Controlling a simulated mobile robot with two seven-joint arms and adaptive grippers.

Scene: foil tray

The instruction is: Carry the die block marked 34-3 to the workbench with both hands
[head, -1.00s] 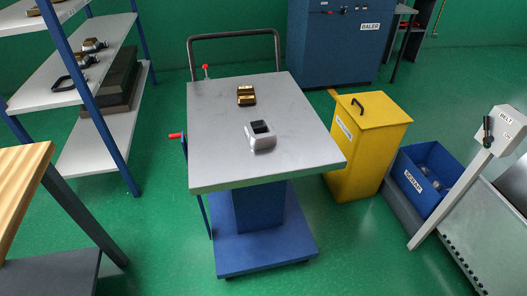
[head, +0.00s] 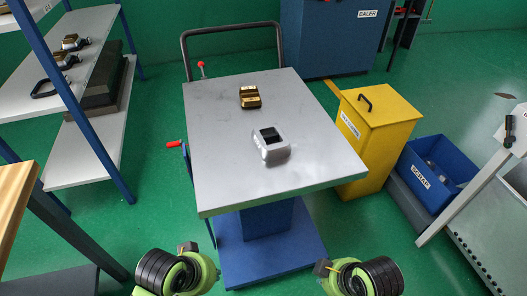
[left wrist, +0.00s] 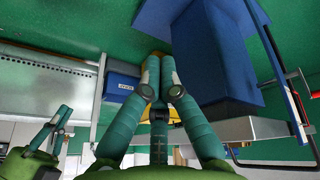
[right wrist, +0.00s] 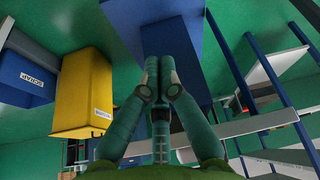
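Two blocks lie on the grey cart top (head: 225,170): a silver-grey block (head: 275,152) with a dark recess nearer me, and a smaller brass-and-dark block (head: 250,97) behind it. No marking can be read on either, so I cannot tell which is 34-3. A wooden-topped bench (head: 14,200) shows at the left edge. My left gripper (head: 187,248) and right gripper (head: 322,268) are low in the head view, in front of the cart and apart from the blocks. In the left wrist view (left wrist: 158,65) and right wrist view (right wrist: 158,70) the fingers meet at their tips, empty.
A shelf rack (head: 85,150) with more blocks stands at the left. A yellow bin (head: 380,140), a blue scrap bin (head: 437,190) and a grey machine (head: 490,215) stand at the right. The blue baler (head: 325,45) is behind. Green floor is clear between rack and cart.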

